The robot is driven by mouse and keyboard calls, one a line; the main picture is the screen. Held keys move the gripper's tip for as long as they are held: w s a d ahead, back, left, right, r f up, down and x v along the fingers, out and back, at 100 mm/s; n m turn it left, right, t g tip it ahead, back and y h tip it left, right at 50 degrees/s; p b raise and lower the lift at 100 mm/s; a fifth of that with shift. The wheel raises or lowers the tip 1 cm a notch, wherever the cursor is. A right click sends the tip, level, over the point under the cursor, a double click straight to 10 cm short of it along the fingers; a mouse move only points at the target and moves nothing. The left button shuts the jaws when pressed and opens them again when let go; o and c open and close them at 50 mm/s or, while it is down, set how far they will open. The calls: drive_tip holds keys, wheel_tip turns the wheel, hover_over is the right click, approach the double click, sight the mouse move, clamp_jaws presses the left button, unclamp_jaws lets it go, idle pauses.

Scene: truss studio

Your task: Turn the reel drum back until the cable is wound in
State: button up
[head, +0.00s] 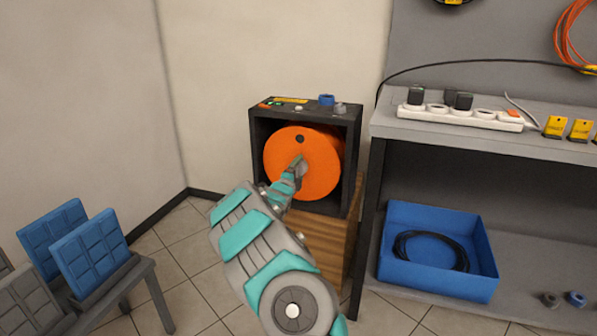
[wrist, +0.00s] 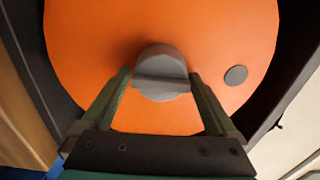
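The orange reel drum (head: 285,175) sits in a dark open-fronted housing (head: 355,160); it also fills much of the wrist view (wrist: 90,40). A grey knob (wrist: 160,72) stands out from the drum's face. A dark round spot (head: 299,139) near the drum's rim is at the top in the head view, and shows right of the knob in the wrist view (wrist: 235,75). My gripper (wrist: 160,80) is at the drum's face with one finger on each side of the knob. Narrow gaps seem to show beside it. I cannot make out the reel's cable.
The housing stands on a wooden block (head: 340,235), with controls and a blue roll (head: 326,99) on top. At right, a grey bench (head: 385,120) carries a power strip (head: 460,116); below is a blue crate (head: 440,285) with coiled black cable. Blue panels (head: 90,255) stand at left.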

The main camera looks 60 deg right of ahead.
drive_tip(key=shift+o, duration=0.2)
drive_tip(key=shift+a, duration=0.1)
drive_tip(key=shift+a, duration=0.25)
drive_tip(key=s+a+b, duration=0.1)
drive_tip(key=a, duration=0.6)
drive_tip(key=shift+s, duration=0.25)
drive_tip(key=shift+r, duration=0.1)
